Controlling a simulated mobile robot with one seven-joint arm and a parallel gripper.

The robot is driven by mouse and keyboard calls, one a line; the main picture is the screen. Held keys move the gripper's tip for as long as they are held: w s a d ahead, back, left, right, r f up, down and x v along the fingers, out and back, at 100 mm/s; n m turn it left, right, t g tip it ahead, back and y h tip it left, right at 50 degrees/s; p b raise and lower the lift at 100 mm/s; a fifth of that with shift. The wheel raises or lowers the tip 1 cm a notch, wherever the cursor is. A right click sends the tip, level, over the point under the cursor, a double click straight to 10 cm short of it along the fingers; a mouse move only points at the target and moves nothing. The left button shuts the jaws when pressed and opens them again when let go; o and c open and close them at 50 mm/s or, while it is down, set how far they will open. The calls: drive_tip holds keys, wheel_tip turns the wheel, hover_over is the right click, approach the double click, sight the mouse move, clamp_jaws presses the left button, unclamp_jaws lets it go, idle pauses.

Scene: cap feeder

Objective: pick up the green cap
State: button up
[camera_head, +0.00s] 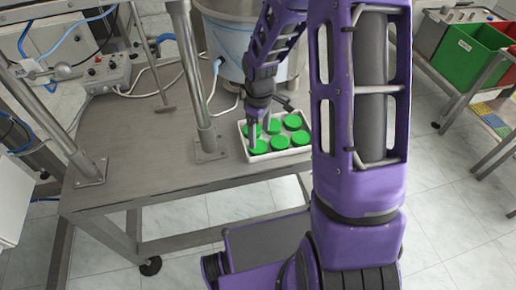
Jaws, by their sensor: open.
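Several round green caps sit in a white tray (257,157) on the grey metal table. The front left green cap (257,147) is near the fingertips of my gripper (259,138). Other green caps (292,122) fill the tray to the right and behind. My gripper points down over the tray's left side and is open, with its fingers around or just above the left caps. I cannot tell whether they touch a cap. My purple arm hides the tray's right edge.
The metal table (150,160) has upright posts (196,85) left of the tray. A large round feeder bowl (232,45) stands close behind it. A grey control box (106,74) with cables sits at the back left. A green bin (467,55) and a red bin stand far right.

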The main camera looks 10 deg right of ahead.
sight(258, 146)
drive_tip(key=f, duration=0.2)
drive_tip(key=f+b, duration=0.1)
drive_tip(key=f, duration=0.2)
drive_tip(key=shift+w+a, duration=0.1)
drive_tip(key=shift+a, duration=0.1)
drive_tip(key=c, duration=1)
